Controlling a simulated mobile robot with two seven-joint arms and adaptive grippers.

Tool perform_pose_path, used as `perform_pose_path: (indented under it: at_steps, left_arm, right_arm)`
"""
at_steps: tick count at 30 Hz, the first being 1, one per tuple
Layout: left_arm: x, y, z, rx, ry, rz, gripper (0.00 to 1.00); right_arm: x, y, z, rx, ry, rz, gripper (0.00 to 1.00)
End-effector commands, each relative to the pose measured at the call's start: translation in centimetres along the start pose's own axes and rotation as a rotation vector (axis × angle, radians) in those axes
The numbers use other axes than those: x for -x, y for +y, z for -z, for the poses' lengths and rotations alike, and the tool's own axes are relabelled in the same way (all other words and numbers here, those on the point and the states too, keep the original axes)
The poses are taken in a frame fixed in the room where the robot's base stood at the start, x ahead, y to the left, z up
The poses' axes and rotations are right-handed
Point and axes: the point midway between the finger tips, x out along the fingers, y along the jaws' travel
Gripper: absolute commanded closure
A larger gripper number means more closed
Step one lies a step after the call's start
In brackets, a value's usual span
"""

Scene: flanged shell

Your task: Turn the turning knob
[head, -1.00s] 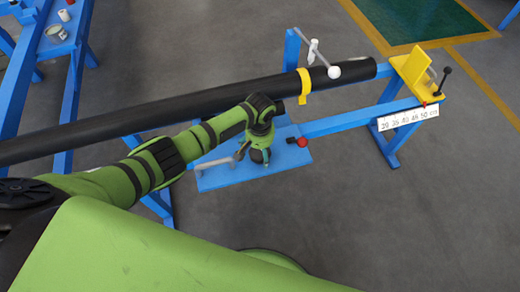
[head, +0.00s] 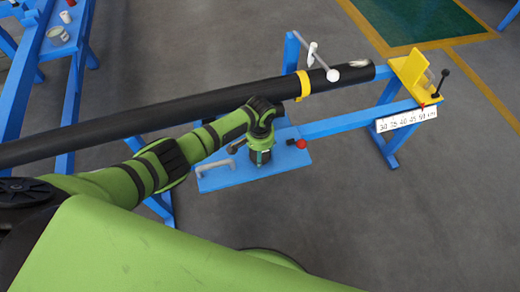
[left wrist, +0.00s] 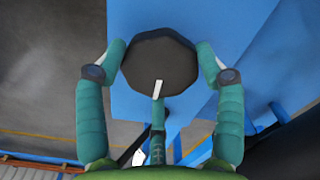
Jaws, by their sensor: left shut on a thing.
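The turning knob (left wrist: 160,62) is a dark, many-sided disc with a white mark near its lower edge in the left wrist view. My left gripper (left wrist: 160,65) has one teal finger on each side of it and is shut on it. In the head view my left gripper (head: 261,157) points down over the blue plate (head: 221,178) below the black pipe; the knob is hidden there by the gripper. My right gripper is not in view.
The long black pipe (head: 180,113) runs past the gripper on the far side, with a yellow band (head: 304,86) around it. A grey handle (head: 215,167) and a red knob (head: 301,144) flank the gripper. A yellow stop (head: 413,72) and a scale (head: 406,118) stand right.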

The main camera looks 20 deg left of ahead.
Motion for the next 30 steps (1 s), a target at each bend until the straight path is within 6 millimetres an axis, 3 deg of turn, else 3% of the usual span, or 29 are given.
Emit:
perform_pose_path:
  at_steps: [11, 12, 13, 25, 30]
  left_arm:
    - [0.0, -0.1, 0.2, -0.037, 0.005, 0.002, 0.64]
    - [0.0, -0.1, 0.2, -0.037, 0.005, 0.002, 0.19]
    - [0.0, -0.1, 0.2, -0.037, 0.006, 0.002, 0.08]
    - [0.1, 0.0, 0.1, -0.036, 0.003, 0.001, 0.08]
    - [1.6, 0.0, 0.1, -0.036, 0.005, -0.001, 0.08]
  right_arm:
    - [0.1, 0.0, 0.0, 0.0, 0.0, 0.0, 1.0]
    - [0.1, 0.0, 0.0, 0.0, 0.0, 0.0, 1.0]
    - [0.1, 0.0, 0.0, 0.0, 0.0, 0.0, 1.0]
    - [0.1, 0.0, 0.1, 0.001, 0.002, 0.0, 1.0]
    - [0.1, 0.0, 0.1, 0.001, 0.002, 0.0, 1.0]
